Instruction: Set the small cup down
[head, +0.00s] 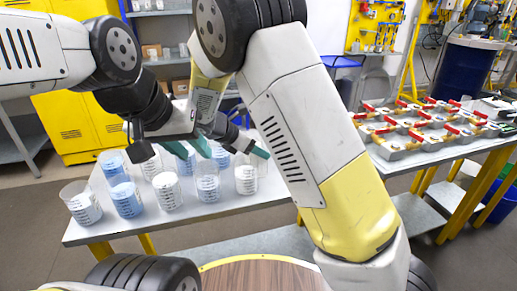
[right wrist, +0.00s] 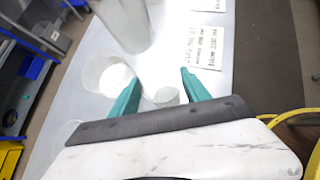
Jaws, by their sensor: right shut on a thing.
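The small cup (right wrist: 167,96), clear with a pale rim, is between the teal fingers of my right gripper (right wrist: 160,92) in the right wrist view. The gripper is shut on it. I cannot tell whether its base touches the table. In the head view my right arm largely hides this grasp. My left gripper (head: 190,150) hangs above the cups at the table's middle, its teal fingers apart and nothing visible between them.
Several labelled cups with white or blue contents, such as a blue one (head: 126,198) and a white one (head: 167,190), crowd the grey table (head: 230,208). In the wrist view a clear cup (right wrist: 100,72) stands close to the gripper. Red-handled valves (head: 420,125) fill the right table.

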